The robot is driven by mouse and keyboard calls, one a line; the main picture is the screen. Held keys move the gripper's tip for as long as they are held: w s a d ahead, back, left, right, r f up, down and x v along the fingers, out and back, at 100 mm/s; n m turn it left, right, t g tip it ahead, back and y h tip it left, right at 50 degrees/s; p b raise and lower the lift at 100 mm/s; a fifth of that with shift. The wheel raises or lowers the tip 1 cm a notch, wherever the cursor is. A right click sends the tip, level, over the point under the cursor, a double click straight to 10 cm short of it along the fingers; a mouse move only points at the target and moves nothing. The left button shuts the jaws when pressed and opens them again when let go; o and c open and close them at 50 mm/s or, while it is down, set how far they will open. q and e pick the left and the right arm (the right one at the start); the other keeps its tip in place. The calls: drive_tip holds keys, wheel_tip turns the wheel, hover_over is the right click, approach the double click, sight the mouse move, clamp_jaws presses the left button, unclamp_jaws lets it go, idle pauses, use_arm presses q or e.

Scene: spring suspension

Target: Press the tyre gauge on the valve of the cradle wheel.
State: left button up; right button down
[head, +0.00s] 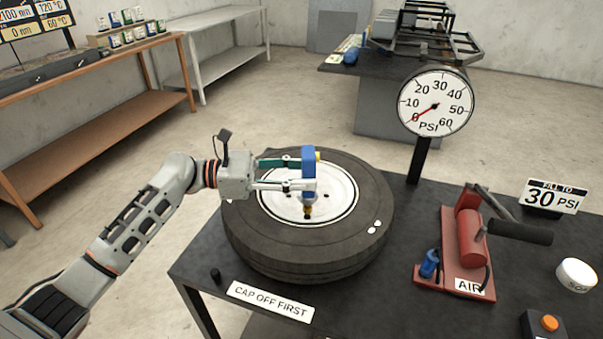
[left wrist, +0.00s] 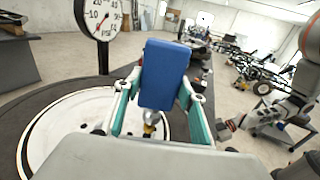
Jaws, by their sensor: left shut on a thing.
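My left gripper (head: 287,172) is shut on the blue tyre gauge (head: 308,168) and holds it upright above the wheel. The gauge also shows between the fingers in the left wrist view (left wrist: 163,75). The cradle wheel (head: 375,205), a dark tyre with a white hub, lies flat on the black bench. A brass-coloured tip (head: 308,210) shows under the gauge, over the hub. The valve cannot be told apart from it, nor whether they touch. The round dial (head: 435,103) has its red needle near 0. My right gripper (left wrist: 228,128) shows small in the left wrist view.
A small black cap-like piece (head: 215,275) stands by the "CAP OFF FIRST" sign (head: 270,301). A red air pump (head: 470,240), a "30 PSI" sign (head: 553,195), a white tub (head: 577,275) and an orange button (head: 550,323) occupy the bench's right side.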

use_arm(q)
drive_tip(key=shift+r+p, duration=0.65)
drive_tip(key=shift+r, duration=0.2)
wheel_tip(320, 180, up, 4)
drive_tip(key=shift+r, duration=0.1)
drive_tip(key=shift+a, duration=0.1)
